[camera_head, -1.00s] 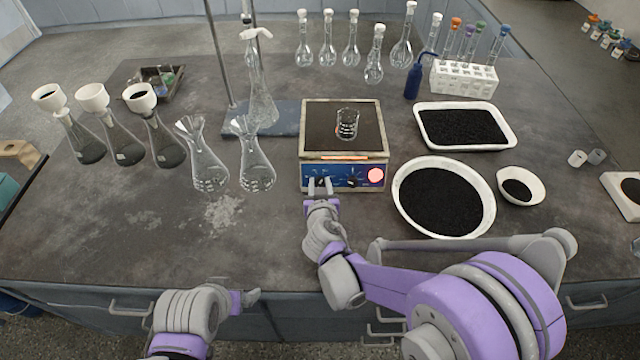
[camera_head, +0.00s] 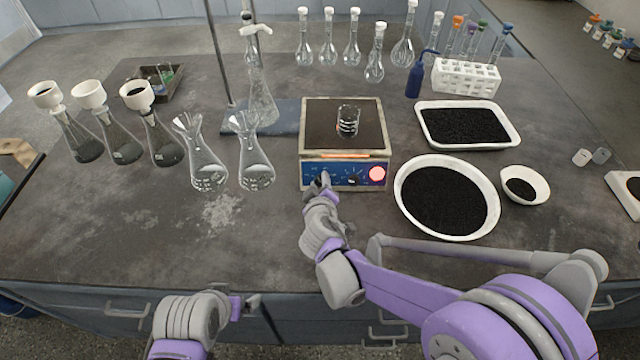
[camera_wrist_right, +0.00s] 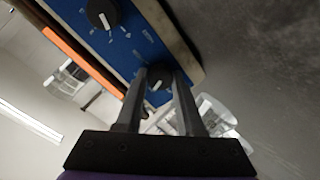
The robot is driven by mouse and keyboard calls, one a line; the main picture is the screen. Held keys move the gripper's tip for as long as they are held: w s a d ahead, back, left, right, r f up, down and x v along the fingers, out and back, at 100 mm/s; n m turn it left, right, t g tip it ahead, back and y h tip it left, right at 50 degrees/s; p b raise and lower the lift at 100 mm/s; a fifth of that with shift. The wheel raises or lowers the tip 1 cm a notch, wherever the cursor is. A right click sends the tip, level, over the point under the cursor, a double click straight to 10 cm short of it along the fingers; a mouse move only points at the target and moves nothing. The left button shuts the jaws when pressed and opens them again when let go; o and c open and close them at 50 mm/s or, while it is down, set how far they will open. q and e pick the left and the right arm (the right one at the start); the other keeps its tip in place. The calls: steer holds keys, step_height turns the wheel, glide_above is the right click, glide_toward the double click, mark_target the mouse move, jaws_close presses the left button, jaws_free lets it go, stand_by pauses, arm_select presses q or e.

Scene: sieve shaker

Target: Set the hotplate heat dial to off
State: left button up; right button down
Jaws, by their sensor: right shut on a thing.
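The hotplate (camera_head: 311,156) stands mid-table with a blue front panel, two black dials and a glowing red light (camera_head: 376,174). My right gripper (camera_head: 322,180) is at the panel's left dial and covers much of it. In the right wrist view, its fingers (camera_wrist_right: 168,84) are shut around this black dial (camera_wrist_right: 158,80), which has a white pointer mark. The other dial (camera_head: 353,180) is free to its right and also shows in the wrist view (camera_wrist_right: 103,14). Panel labels are too small to read. My left gripper (camera_head: 252,303) is near the table's front edge, away from the hotplate; its opening is unclear.
A glass beaker (camera_head: 348,120) stands on the hotplate. Glass flasks (camera_head: 254,165) stand to its left. A round white dish of black grains (camera_head: 447,235) lies close to its right. The table in front of the hotplate is clear apart from my arms.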

steer(key=n+b, duration=0.1)
steer(key=n, duration=0.4)
steer(key=n+b, duration=0.1)
steer(key=n, duration=0.4)
steer(key=shift+a+f, duration=0.1)
steer(key=shift+n+b, duration=0.3)
steer(key=shift+n, duration=0.1)
steer(key=c, duration=0.5)
jaws_free()
steer(key=shift+s, duration=0.1)
steer(key=p+v, duration=0.1)
steer(key=v, duration=1)
steer(key=shift+a, duration=0.2)
steer(key=shift+d, duration=0.1)
